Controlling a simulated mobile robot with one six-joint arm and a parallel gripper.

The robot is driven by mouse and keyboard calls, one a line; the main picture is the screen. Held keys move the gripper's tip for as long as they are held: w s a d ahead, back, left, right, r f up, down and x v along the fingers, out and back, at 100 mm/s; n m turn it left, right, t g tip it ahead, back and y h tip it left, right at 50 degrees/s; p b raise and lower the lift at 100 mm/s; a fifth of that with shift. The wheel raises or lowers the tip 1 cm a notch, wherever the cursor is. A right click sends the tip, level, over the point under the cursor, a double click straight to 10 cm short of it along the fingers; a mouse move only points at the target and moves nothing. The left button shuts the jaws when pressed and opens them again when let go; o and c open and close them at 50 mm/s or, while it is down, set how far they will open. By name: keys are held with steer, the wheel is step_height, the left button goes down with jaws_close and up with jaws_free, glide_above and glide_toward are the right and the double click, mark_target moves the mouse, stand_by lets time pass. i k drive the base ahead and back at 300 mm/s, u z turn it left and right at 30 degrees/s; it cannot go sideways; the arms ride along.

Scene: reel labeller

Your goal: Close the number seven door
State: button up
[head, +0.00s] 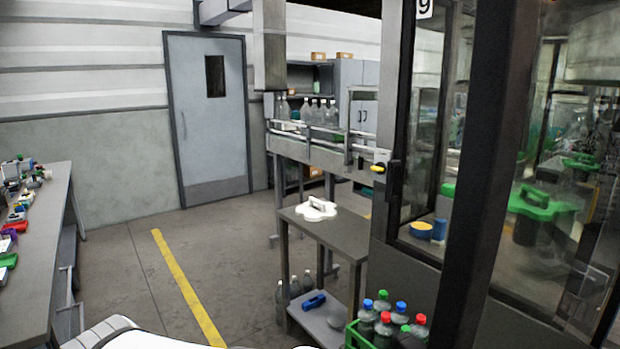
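No door marked seven can be made out in the head view. A tall glazed machine fills the right side. A label reading 9 (424,8) sits at the top of its dark-framed glass panel (424,110). A dark upright post (478,170) stands closer to me, with more glass to its right; I cannot tell whether it is the edge of an open door. My gripper is not in view. A white rounded part at the bottom left looks like part of my own body.
A small grey table (345,237) with a white star-shaped part (316,209) stands beside the machine. A green crate (358,338) of bottles is at the bottom. A workbench (45,230) runs along the left. Floor around the yellow line (180,280) is clear.

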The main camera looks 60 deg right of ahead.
mark_target(505, 34)
steer(key=u, duration=0.05)
steer(key=i, duration=1.6)
steer(key=z, duration=3.8)
steer(key=i, duration=1)
steer(key=z, duration=0.1)
